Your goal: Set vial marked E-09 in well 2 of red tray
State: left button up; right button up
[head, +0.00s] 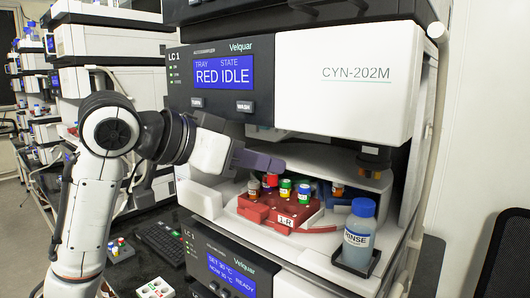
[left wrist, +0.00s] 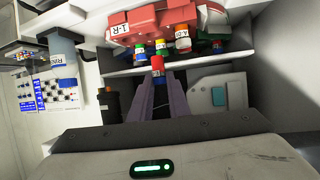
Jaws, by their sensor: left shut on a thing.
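My left gripper (head: 280,163) reaches into the open autosampler bay from the left, its purple fingers above the rear of the red tray (head: 262,213). In the left wrist view its fingers (left wrist: 157,84) are shut on a small red-capped vial (left wrist: 157,63). The label on this vial is too small to read. The red tray, tagged 1-R, also shows at the top of the left wrist view (left wrist: 150,23). Several vials with coloured caps stand in it, among them a green-capped one (head: 285,188). The well numbers cannot be read. My right gripper is not in view.
A blue-capped rinse bottle (head: 359,227) stands in a black holder at the bay's front right. An orange-capped vial (head: 337,189) stands right of the tray. The display (head: 224,72) reads RED IDLE. The white housing (head: 345,82) overhangs the bay.

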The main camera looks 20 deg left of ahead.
pick_arm(q)
jog(key=shift+w+f, duration=0.1)
jog(key=shift+f, duration=1.2)
jog(key=shift+r, duration=0.1)
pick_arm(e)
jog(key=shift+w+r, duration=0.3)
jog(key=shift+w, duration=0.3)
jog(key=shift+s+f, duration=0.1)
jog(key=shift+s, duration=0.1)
pick_arm(q)
jog(key=shift+f+b, duration=0.6)
jog(key=shift+f, duration=0.5)
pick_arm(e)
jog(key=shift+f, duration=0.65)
pick_arm(q)
jog(key=o, duration=0.9)
